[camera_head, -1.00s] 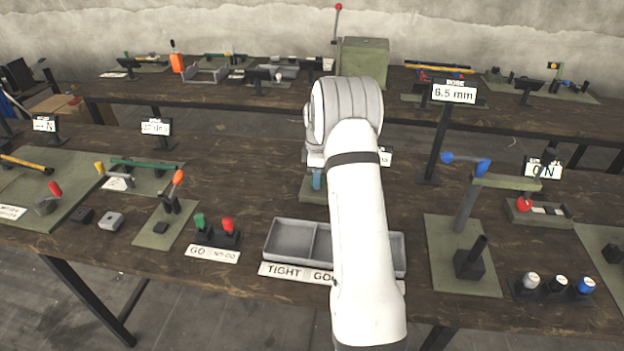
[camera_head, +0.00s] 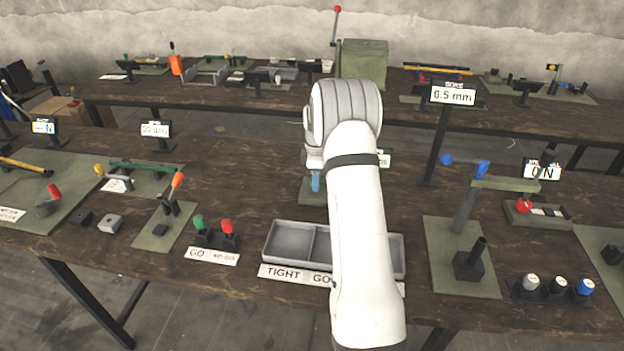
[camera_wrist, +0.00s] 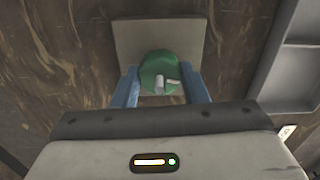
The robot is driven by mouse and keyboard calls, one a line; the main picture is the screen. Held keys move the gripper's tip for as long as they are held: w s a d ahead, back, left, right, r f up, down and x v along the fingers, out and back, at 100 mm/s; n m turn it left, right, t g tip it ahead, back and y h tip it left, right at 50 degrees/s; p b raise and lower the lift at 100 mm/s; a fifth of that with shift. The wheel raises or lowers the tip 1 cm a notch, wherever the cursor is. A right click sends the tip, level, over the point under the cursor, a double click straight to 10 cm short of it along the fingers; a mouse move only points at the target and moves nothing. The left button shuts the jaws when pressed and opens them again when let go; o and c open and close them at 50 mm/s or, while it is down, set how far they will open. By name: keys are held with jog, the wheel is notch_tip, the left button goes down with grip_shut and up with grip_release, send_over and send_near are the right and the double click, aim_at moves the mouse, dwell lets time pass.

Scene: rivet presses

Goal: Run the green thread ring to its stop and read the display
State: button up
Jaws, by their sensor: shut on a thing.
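The green thread ring (camera_wrist: 152,68) shows in the wrist view as a round green piece with a light grey pin on its face. It sits over a grey-green base plate (camera_wrist: 188,32). My gripper (camera_wrist: 157,82) has its two blue fingers on either side of the ring, shut on it. In the head view my gripper (camera_head: 316,183) is mostly hidden behind my white arm, and the ring cannot be seen there. A small white display (camera_head: 384,158) beside my arm is largely covered, so its reading cannot be told.
A grey divided tray (camera_head: 290,241) labelled TIGHT and GO stands in front of the station. Green and red gauges (camera_head: 214,232) stand to its left. A tall display (camera_head: 453,96) reading 6.5 mm and a stand with a blue-ended lever (camera_head: 466,213) are at right.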

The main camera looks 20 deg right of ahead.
jog(key=shift+w+d+r, duration=0.15)
jog(key=shift+r, duration=0.05)
jog(key=o, duration=1)
jog(key=shift+f, duration=0.15)
jog(key=shift+c, duration=0.2)
jog(key=shift+r+b, duration=0.5)
jog(key=shift+r, duration=3.4)
